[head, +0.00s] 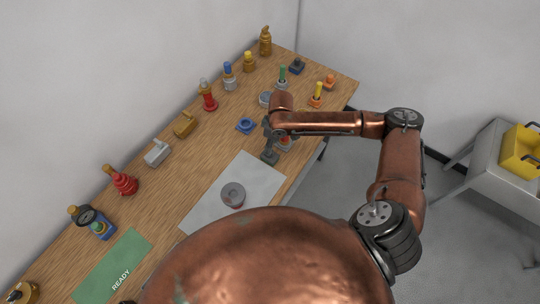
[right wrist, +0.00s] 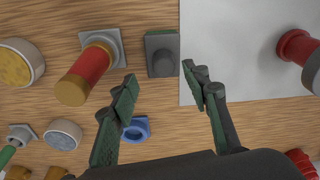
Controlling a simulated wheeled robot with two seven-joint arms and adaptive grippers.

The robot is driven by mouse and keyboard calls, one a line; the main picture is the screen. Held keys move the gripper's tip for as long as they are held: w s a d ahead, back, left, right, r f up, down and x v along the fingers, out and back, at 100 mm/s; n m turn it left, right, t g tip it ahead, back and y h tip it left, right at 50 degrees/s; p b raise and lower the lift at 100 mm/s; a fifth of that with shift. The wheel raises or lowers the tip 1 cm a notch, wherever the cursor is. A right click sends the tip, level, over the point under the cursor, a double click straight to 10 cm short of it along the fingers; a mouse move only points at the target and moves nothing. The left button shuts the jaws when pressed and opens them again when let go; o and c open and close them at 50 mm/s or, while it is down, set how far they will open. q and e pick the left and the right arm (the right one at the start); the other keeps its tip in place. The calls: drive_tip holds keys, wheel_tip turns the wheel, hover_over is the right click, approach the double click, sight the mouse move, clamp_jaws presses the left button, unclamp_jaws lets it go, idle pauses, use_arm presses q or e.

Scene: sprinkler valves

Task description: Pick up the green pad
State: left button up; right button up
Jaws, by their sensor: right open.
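My right gripper (head: 270,155) is over the table beside the white sheet, far from that mat. In the right wrist view my right gripper (right wrist: 160,80) is open and empty, its two green-faced fingers apart. A dark grey square block (right wrist: 162,66) with a rounded top lies just beyond and between the fingertips, next to the sheet's edge. My left gripper is not in view.
The white sheet (head: 259,172) holds a grey-topped red spool (head: 232,193). A red-and-brass fitting (right wrist: 84,76) and a blue ring (right wrist: 136,131) lie near the right gripper. Several valves line the wall side. A yellow crate (head: 520,150) stands on a side table.

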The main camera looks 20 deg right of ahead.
drive_tip(key=f, duration=0.4)
drive_tip(key=shift+a+f, duration=0.35)
drive_tip(key=shift+a, duration=0.05)
clamp_jaws()
